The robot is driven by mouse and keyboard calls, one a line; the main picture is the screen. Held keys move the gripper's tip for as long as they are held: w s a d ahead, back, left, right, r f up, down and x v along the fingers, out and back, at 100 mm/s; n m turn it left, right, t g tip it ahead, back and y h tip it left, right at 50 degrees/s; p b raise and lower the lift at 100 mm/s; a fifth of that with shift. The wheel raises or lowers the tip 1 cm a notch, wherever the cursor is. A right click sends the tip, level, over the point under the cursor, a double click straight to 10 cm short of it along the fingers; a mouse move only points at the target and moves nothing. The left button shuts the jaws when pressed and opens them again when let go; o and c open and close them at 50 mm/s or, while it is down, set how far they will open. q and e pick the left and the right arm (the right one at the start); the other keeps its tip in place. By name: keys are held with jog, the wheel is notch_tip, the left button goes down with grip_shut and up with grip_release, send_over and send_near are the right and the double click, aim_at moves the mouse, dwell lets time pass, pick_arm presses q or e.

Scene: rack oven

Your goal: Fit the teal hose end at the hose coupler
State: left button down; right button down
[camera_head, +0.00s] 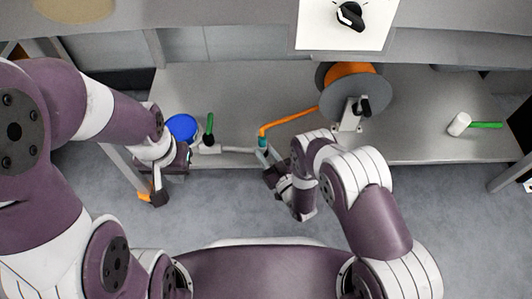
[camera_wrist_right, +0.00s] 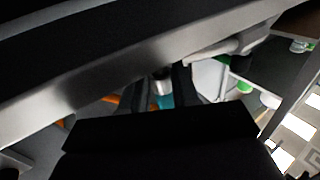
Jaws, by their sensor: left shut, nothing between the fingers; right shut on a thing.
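The teal hose end (camera_head: 262,141) is on the end of the orange hose (camera_head: 288,122), near the table's front edge. My right gripper (camera_head: 264,156) is shut on it. In the right wrist view the teal part (camera_wrist_right: 165,101) and a metallic piece (camera_wrist_right: 162,82) show between the dark fingers. A grey fitting with a green lever, seemingly the hose coupler (camera_head: 210,149), lies left of the hose end. Its pipe (camera_head: 238,150) reaches close to the hose end; whether they touch I cannot tell. My left gripper (camera_head: 158,198) is shut and empty, in front of the table's left end.
A hose reel (camera_head: 372,95) with orange hose stands on the table (camera_head: 430,100). A blue disc (camera_head: 181,127) is beside my left wrist. A white cylinder with a green handle (camera_head: 459,124) lies at the right. A white panel with a black knob (camera_head: 345,20) is above. The table's middle right is clear.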

pick_arm(q)
jog(key=shift+f, duration=0.25)
jog(key=shift+r, duration=0.2)
jog(key=shift+r+p, duration=0.25)
jog(key=shift+p, duration=0.05)
dwell(1.9)
jog(key=shift+r, duration=0.2)
jog(key=shift+f, duration=0.1)
dwell(1.7)
jog(key=shift+f, duration=0.25)
jog(key=shift+r, duration=0.15)
